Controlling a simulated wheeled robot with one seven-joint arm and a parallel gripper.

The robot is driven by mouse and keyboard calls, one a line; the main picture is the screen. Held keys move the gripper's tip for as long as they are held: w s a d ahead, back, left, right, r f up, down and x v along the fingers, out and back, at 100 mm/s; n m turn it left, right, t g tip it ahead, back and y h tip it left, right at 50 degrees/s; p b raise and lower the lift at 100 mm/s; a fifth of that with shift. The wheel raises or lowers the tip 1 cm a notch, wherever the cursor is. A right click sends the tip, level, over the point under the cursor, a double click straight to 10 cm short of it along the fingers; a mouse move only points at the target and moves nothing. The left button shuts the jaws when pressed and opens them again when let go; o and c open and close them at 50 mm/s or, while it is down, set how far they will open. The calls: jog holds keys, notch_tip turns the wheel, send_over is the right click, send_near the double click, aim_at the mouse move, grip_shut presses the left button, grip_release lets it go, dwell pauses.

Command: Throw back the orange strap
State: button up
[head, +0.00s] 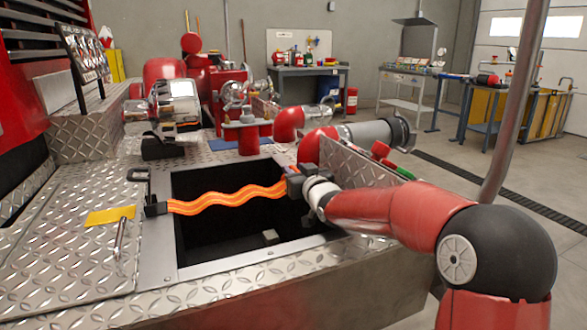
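The orange strap (225,203) stretches in waves across a dark, open compartment (240,235) in the diamond-plate bumper. Its left end meets a black fitting (156,209) on the compartment's left rim. Its right end meets my gripper (291,184) near the right rim. My arm comes in from the lower right. The fingertips are small and dark here, so I cannot tell whether they are closed on the strap or only beside it. Any fitting at the strap's right end is hidden behind my gripper.
A diamond-plate lid with a yellow label (110,215) and a handle (121,238) lies left of the compartment. Red pipes and a large grey hose coupling (385,133) stand behind my gripper. A grey pole (515,105) rises at the right. A small pale block (270,237) shows inside the compartment.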

jog(key=shift+x, duration=1)
jog(key=shift+d, duration=0.1)
grip_shut()
